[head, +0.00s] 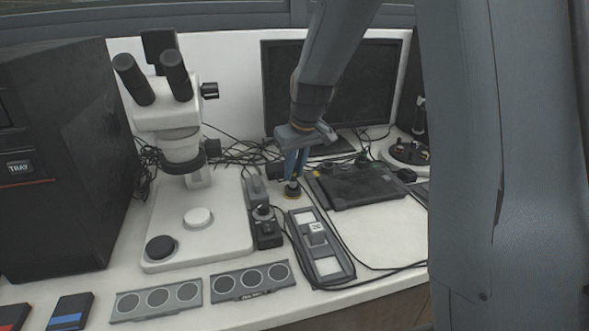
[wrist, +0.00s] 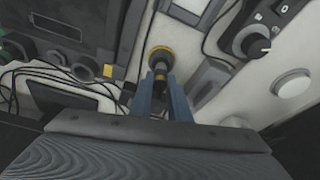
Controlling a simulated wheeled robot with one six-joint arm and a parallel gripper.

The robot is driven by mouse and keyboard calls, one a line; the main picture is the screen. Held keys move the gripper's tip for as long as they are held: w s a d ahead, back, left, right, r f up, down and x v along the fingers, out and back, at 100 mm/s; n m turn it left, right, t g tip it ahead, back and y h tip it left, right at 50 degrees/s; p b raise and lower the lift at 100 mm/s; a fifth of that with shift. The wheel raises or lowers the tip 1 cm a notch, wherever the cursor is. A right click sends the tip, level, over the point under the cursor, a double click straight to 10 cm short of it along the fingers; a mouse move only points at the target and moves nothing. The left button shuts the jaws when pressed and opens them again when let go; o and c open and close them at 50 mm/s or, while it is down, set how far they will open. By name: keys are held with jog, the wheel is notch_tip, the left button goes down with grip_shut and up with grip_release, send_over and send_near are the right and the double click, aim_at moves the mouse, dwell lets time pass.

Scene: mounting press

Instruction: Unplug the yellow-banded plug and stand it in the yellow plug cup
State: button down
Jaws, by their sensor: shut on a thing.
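My gripper (head: 293,177) points down at the middle of the bench, with its two blue-grey fingers shut on the yellow-banded plug. In the wrist view the plug (wrist: 160,76) shows as a small dark piece with a trace of yellow between the fingertips (wrist: 164,92). The yellow plug cup (wrist: 160,53), a dark round cup with a yellow ring, is directly at the plug's end; it also shows in the head view (head: 292,194) under the fingers. I cannot tell how deep the plug sits in the cup. The fingers hide much of the plug.
A dark flat unit (head: 360,187) with sockets and a yellow mark (wrist: 107,71) lies right of the cup. A control box with a knob (head: 265,228) and a microscope (head: 185,160) stand left. Loose black cables run behind.

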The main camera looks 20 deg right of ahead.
jog(key=shift+f, duration=0.25)
jog(key=shift+f+b, duration=0.3)
jog(key=shift+f, duration=0.05)
jog(key=shift+f+b, duration=0.3)
jog(key=shift+f, duration=0.45)
dwell(0.3)
jog(key=c, duration=1)
grip_release()
notch_tip(320, 180, up, 8)
jog(key=p, duration=0.6)
jog(key=shift+f, duration=0.15)
jog(key=shift+f, duration=0.1)
jog(key=s+f+m, duration=0.1)
jog(key=s, duration=0.7)
jog(key=s+f+m+g, duration=0.1)
jog(key=s+f, duration=0.1)
jog(key=s, duration=0.7)
jog(key=s+f+m+g, duration=0.1)
jog(key=s+f, duration=0.1)
jog(key=s, duration=0.7)
jog(key=shift+s+h, duration=0.25)
jog(key=shift+h, duration=0.15)
